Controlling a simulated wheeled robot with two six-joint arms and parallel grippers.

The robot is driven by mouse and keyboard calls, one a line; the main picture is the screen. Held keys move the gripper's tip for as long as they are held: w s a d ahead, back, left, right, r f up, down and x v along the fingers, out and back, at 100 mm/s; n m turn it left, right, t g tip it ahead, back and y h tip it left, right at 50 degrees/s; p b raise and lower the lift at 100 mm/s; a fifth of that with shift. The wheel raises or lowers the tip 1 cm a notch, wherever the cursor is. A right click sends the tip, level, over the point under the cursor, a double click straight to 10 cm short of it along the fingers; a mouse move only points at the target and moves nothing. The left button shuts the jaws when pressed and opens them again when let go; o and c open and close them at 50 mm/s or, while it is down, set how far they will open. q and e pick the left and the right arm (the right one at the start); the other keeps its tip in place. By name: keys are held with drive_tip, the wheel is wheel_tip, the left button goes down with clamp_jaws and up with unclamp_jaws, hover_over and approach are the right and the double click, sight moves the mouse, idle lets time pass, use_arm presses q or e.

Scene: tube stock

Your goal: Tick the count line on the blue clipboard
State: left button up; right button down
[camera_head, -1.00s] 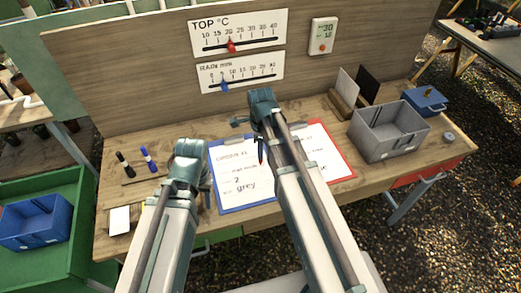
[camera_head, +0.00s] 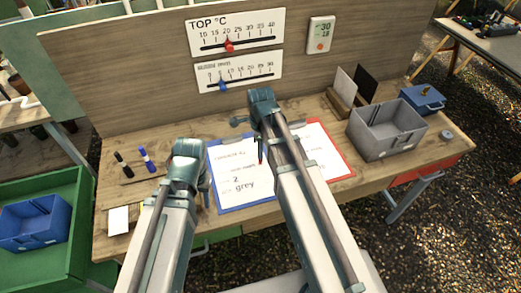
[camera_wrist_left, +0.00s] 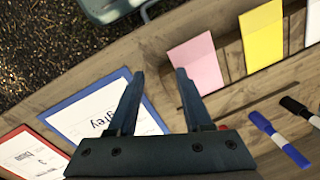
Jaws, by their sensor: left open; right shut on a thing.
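The blue clipboard (camera_head: 213,178) lies on the bench in the middle of the head view. Its white sheet (camera_head: 235,172) has handwriting, including "2" and "grey". It also shows at lower left in the left wrist view (camera_wrist_left: 48,118). My right gripper (camera_head: 261,142) is over the clipboard's right part, shut on a thin dark and red pen-like thing (camera_head: 260,152); its tip's contact with the sheet is unclear. My right arm hides part of the sheet. My left gripper (camera_wrist_left: 157,76) is open and empty, between the clipboard and the marker tray.
A red clipboard (camera_head: 342,160) lies right of the blue one. Black (camera_head: 123,163) and blue (camera_head: 146,158) markers lie at the left. Pink (camera_wrist_left: 196,62) and yellow (camera_wrist_left: 262,38) cards are near my left gripper. A grey bin (camera_head: 385,138) stands at the right.

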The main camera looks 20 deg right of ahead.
drive_tip(key=shift+w+d, duration=0.3)
drive_tip(key=shift+w, duration=0.2)
drive_tip(key=shift+r, duration=0.1)
idle(0.4)
use_arm(q)
drive_tip(key=shift+r+p, duration=1.5)
drive_tip(key=shift+r, duration=0.05)
use_arm(e)
drive_tip(key=shift+r, duration=1.45)
